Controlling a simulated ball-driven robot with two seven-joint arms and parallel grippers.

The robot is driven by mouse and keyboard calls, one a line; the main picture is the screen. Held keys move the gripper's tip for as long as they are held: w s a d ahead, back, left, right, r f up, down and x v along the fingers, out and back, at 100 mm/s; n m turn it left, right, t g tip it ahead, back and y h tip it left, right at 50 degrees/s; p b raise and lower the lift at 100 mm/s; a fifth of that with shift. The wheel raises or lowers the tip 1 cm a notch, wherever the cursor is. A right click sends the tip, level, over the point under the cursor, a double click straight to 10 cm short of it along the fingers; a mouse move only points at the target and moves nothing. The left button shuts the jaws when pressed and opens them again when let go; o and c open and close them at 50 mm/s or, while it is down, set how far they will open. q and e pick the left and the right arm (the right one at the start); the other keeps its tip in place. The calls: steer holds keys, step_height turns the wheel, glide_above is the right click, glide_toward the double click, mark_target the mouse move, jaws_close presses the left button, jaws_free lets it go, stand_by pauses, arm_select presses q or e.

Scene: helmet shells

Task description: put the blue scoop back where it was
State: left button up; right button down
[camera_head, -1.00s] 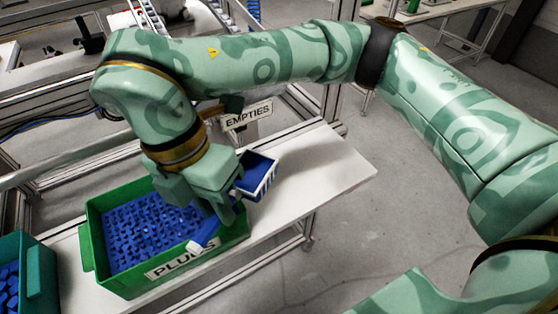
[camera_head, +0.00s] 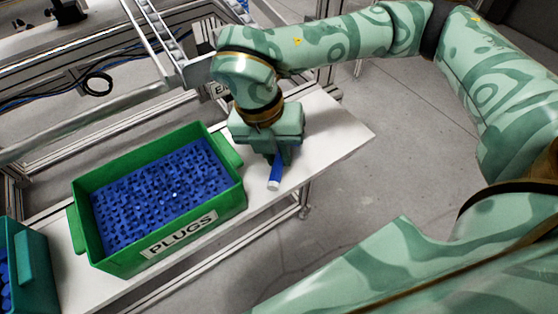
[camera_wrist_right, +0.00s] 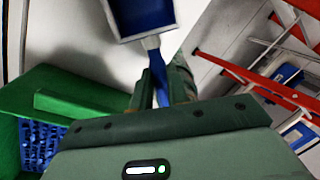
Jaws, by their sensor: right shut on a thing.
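The blue scoop (camera_head: 276,170) is in my right gripper (camera_head: 280,153), to the right of the green plug bin. In the head view only its handle with a pale end shows below the jaws; the rest is hidden behind the gripper. In the right wrist view its blue pan (camera_wrist_right: 145,16) with a pale rim shows at the top, and the handle runs between the fingers of my right gripper (camera_wrist_right: 160,88). The scoop is over the white bench (camera_head: 335,130); I cannot tell whether it touches it. My left gripper is not in view.
The green bin (camera_head: 218,212) marked PLUGS, full of blue plugs, stands on the bench. A teal bin (camera_head: 38,268) is at the lower left. A sign is mostly hidden behind my arm. Bare bench lies right of my gripper.

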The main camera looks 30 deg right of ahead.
mark_target(277, 156)
steer(key=x, duration=0.3)
steer(key=shift+w+f+b, duration=0.3)
steer(key=shift+f+b, duration=0.05)
steer(key=shift+f, duration=0.05)
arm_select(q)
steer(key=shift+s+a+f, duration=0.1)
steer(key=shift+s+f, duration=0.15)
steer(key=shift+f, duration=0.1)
arm_select(e)
steer(key=shift+f, duration=0.15)
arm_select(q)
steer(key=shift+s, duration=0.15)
arm_select(e)
steer(key=c, duration=1.4)
jaws_free()
steer(key=shift+o, duration=0.2)
